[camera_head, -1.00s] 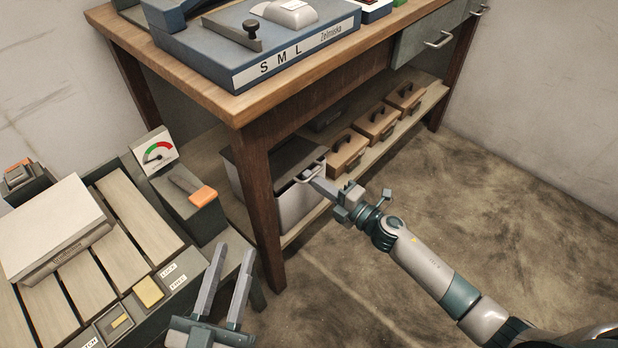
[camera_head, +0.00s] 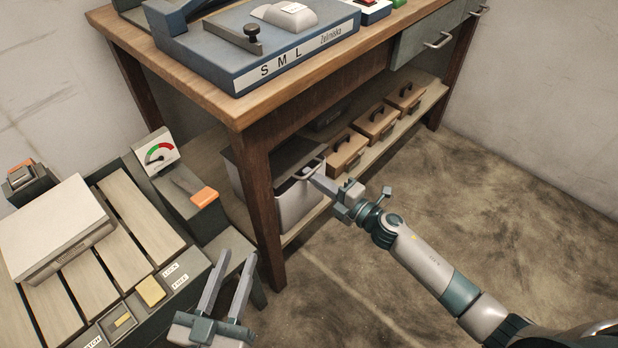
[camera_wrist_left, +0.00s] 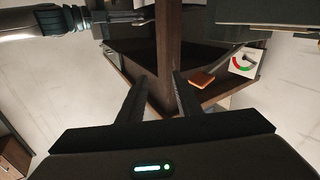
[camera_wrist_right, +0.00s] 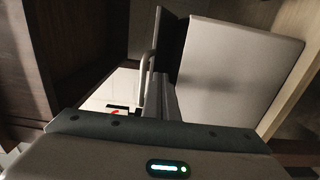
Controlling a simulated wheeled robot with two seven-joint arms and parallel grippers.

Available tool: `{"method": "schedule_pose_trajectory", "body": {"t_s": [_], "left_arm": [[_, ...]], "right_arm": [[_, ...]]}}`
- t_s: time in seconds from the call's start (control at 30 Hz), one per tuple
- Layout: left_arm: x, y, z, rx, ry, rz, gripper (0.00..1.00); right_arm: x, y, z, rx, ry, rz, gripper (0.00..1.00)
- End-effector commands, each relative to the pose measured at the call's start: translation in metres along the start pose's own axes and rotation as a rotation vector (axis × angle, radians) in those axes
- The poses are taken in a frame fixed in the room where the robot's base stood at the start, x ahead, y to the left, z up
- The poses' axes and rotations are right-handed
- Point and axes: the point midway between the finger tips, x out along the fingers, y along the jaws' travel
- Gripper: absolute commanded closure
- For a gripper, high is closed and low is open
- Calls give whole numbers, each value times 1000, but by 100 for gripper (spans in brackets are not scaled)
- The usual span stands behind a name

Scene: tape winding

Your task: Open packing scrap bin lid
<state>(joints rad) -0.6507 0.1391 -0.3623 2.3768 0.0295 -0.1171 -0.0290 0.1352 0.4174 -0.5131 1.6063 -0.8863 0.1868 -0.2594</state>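The packing scrap bin (camera_head: 295,205) is a light grey box with a dark lid (camera_head: 275,156), under the workbench at its left end. A metal loop handle (camera_head: 307,170) is on the lid's front edge. My right gripper (camera_head: 318,179) reaches in from the right, and its fingers look closed on the handle. In the right wrist view the fingers (camera_wrist_right: 158,92) are close together beside the handle (camera_wrist_right: 146,68), with the grey bin wall (camera_wrist_right: 235,65) to the right. The lid looks down or nearly down. My left gripper (camera_head: 229,282) is open and empty, left of the bench leg.
The wooden bench leg (camera_head: 262,205) stands between my left gripper and the bin. Several brown boxes (camera_head: 378,122) with handles share the lower shelf. A slatted station (camera_head: 150,235) with a gauge (camera_head: 158,152) is at the left. Floor at the right is free.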

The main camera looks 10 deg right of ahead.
Motion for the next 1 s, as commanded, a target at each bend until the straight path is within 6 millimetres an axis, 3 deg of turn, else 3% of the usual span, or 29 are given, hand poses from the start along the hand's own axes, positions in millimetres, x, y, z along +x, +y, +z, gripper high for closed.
{"method": "schedule_pose_trajectory", "body": {"t_s": [1.0], "left_arm": [[-6, -13, 41, -14, -233, -22, 69]], "right_arm": [[0, 13, 0, 0, 0, 0, 100]]}}
